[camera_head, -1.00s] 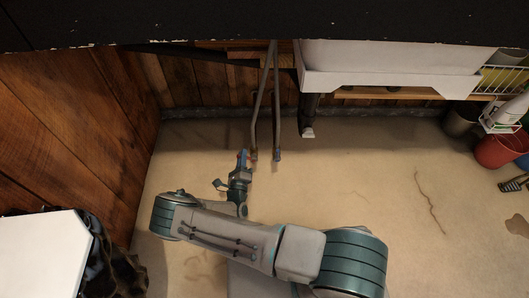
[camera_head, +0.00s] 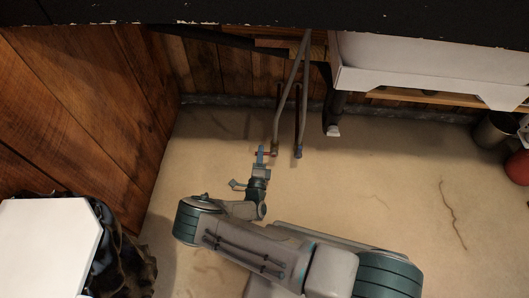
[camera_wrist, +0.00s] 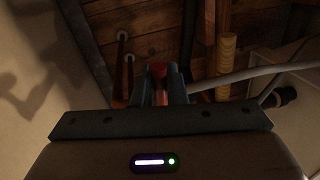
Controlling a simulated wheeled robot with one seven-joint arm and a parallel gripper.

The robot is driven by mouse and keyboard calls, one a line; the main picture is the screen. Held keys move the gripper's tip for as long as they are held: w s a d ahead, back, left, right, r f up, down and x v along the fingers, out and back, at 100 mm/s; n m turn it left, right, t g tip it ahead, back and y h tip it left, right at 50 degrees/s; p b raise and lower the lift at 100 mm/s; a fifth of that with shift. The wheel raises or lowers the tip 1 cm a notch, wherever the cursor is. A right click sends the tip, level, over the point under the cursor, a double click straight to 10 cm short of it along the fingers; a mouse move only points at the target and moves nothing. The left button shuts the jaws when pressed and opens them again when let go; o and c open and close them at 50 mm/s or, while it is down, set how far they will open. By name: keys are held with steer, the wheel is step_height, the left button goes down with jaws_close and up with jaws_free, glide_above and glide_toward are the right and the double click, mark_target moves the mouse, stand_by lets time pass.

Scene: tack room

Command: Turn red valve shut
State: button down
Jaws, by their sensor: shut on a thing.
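The red valve (camera_head: 268,153) shows as a small red bit at the lower end of the left grey pipe (camera_head: 276,132), low by the wall. My gripper (camera_head: 261,152) reaches it with its blue fingers. In the wrist view the red valve (camera_wrist: 158,71) sits between the two fingers of my gripper (camera_wrist: 161,84), which are shut on it. The fingers and dark wrist bar hide most of the valve, so I cannot tell its exact angle.
A white basin (camera_head: 400,65) and a dark drain pipe (camera_head: 335,112) stand further right. A white-topped box (camera_head: 45,245) with dark cloth is at lower left. Open floor lies right.

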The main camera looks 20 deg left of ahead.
steer(key=shift+s+f, duration=0.1)
steer(key=shift+f, duration=0.05)
steer(key=c, duration=1.5)
jaws_free()
steer(key=p+v, duration=0.3)
steer(key=v, duration=1)
steer(key=shift+s+d, duration=0.15)
steer(key=shift+s, duration=0.25)
